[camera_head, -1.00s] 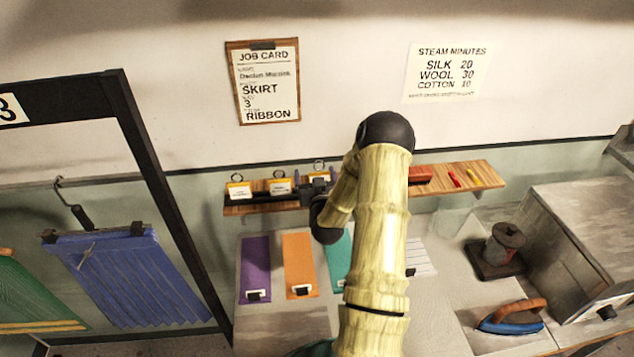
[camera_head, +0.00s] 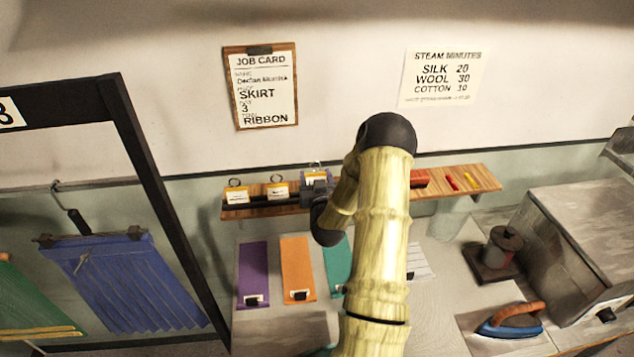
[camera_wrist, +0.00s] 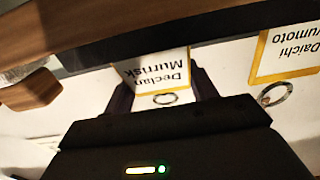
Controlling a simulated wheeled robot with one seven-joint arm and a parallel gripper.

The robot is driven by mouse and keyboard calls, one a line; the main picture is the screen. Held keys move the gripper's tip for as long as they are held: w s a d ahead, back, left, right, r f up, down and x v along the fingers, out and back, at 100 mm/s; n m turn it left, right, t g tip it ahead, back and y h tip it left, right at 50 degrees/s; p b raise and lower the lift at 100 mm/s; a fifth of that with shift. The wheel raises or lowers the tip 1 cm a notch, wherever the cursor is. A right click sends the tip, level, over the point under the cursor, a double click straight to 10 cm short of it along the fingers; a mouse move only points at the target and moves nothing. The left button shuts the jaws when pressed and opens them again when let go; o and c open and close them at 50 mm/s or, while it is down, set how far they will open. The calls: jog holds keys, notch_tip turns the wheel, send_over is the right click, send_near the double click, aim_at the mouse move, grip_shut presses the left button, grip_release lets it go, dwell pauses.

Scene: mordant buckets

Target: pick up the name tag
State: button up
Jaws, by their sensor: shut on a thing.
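The name tag (camera_wrist: 160,72) reading "Declan Murrisk" is white with a yellow edge and a metal ring. It is the rightmost of the three tags at the wooden rack and also shows in the head view (camera_head: 313,176). My gripper (camera_wrist: 165,88) is shut on this tag, with one dark finger on each side of it. In the head view my gripper (camera_head: 318,189) partly covers the tag. The tag's lower part is hard to make out there. The job card (camera_head: 262,88) on the wall carries a name that looks like Declan Murrisk.
A second tag (camera_wrist: 290,50) reading "Daichi ...umoto" hangs close beside the held one. The wooden shelf (camera_head: 450,183) and its dark rail are close to my gripper. Purple, orange and teal cloth strips lie below. An iron (camera_head: 510,322) stands at right.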

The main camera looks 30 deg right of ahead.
aim_at(317, 175)
notch_tip(317, 175, up, 9)
jog(key=b, duration=0.3)
jog(key=shift+s+f, duration=0.1)
jog(key=shift+d, duration=0.1)
jog(key=shift+s, duration=0.1)
dwell(1.0)
